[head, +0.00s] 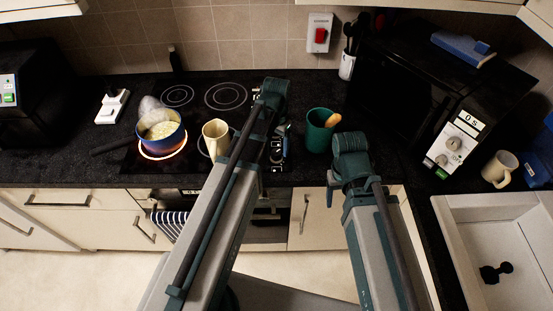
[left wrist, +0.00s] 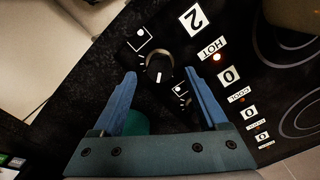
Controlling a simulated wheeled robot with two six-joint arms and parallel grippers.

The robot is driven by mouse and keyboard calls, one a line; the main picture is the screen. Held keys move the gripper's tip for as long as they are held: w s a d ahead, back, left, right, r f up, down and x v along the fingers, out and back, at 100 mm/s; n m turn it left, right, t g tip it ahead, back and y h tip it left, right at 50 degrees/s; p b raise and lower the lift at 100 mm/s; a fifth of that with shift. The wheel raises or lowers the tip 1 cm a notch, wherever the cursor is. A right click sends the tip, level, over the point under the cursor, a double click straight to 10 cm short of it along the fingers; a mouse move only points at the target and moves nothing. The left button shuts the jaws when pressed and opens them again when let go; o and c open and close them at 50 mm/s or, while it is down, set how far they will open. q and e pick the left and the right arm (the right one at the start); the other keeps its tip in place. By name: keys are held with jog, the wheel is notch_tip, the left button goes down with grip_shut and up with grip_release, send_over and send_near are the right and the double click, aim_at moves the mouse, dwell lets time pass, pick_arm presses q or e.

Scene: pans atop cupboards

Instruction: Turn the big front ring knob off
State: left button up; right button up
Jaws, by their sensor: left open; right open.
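In the left wrist view, a round black knob (left wrist: 158,68) with a white line shows between the tips of my open left gripper (left wrist: 160,77); I cannot tell if they touch. Beside it are a square ring symbol (left wrist: 141,39), a label 2 (left wrist: 194,18) and HOT with a lit red lamp (left wrist: 217,57). A second knob is partly hidden by a finger. In the head view, my left gripper (head: 284,132) is over the control strip (head: 278,160), which my arm partly covers. The front left ring (head: 163,153) glows orange. My right gripper (head: 331,194) is empty near the counter's front.
A blue pan (head: 161,131) with pale food stands on the glowing ring, steaming. A cream jug (head: 215,138) stands left of my left arm. A green pot (head: 318,135) with a wooden utensil stands right of the controls. A microwave (head: 415,90) and sink (head: 500,240) are at right.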

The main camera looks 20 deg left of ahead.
aim_at(276, 152)
pick_arm(q)
notch_tip(276, 152, down, 4)
jog(key=b, duration=0.2)
jog(key=shift+r+b, duration=0.15)
jog(key=shift+b, duration=0.15)
pick_arm(e)
notch_tip(276, 152, down, 4)
jog(key=shift+r, duration=0.15)
pick_arm(q)
grip_shut()
